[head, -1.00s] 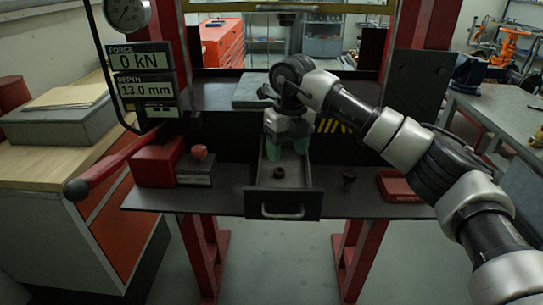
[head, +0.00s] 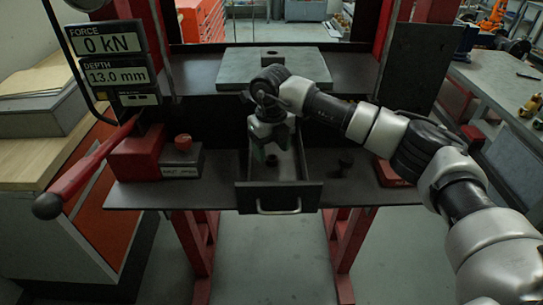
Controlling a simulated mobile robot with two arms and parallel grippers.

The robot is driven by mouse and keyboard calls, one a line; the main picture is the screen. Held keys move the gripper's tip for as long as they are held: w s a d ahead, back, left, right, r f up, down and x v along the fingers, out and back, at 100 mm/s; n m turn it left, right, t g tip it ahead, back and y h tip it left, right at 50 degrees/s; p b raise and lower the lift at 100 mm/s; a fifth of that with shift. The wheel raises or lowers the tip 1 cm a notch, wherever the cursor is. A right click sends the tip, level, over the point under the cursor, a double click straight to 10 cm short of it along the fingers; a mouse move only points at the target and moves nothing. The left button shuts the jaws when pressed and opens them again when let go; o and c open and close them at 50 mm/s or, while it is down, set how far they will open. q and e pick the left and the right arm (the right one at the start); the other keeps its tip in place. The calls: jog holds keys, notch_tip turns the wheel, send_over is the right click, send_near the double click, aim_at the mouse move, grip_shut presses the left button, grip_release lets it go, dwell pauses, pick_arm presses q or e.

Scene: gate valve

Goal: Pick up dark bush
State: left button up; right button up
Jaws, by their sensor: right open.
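A small dark ring-shaped bush (head: 272,160) lies in the open drawer (head: 281,197), partly in shadow. My right gripper (head: 270,148) points down over the drawer, open, with its fingertips close to the bush. I cannot tell whether they are around it or above it. Another small dark stepped piece (head: 345,164) stands on the bench shelf to the right of the drawer. My left gripper does not show.
A red block with a lever (head: 138,153) and a grey block with a red knob (head: 182,160) stand left of the drawer. A red tray (head: 391,174) is at the right. The press plate (head: 270,68) is behind my gripper.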

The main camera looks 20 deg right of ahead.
jog(key=shift+f, duration=1.3)
jog(key=c, duration=1)
jog(key=shift+r, duration=0.15)
